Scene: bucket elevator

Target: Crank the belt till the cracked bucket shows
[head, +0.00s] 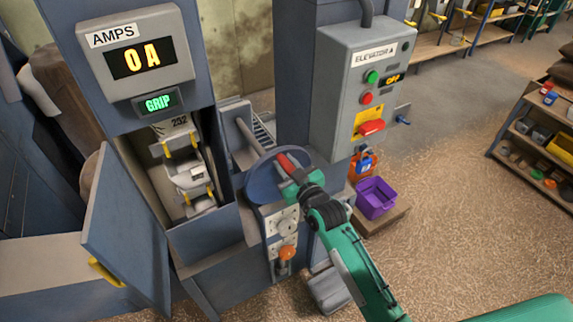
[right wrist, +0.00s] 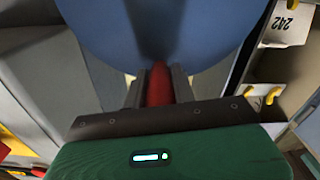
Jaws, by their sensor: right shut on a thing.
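The blue crank wheel (head: 260,187) is on the side of the elevator leg. My right gripper (head: 291,171) is shut on its red handle (head: 286,162). In the right wrist view the handle (right wrist: 159,84) sits between the two dark fingers, with the blue disc (right wrist: 110,35) behind. Grey-white buckets (head: 190,178) with yellow clips show in the open hatch of the elevator. I see no clear crack on the visible buckets; parts are hidden by the hatch walls. My left gripper is out of view.
The hatch door (head: 128,225) hangs open at left. The amps display (head: 135,60) reads 0 A, and a small sign (head: 159,103) reads GRIP. The elevator control box (head: 362,95) shows OFF. A purple bin (head: 375,197) stands right of the crank.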

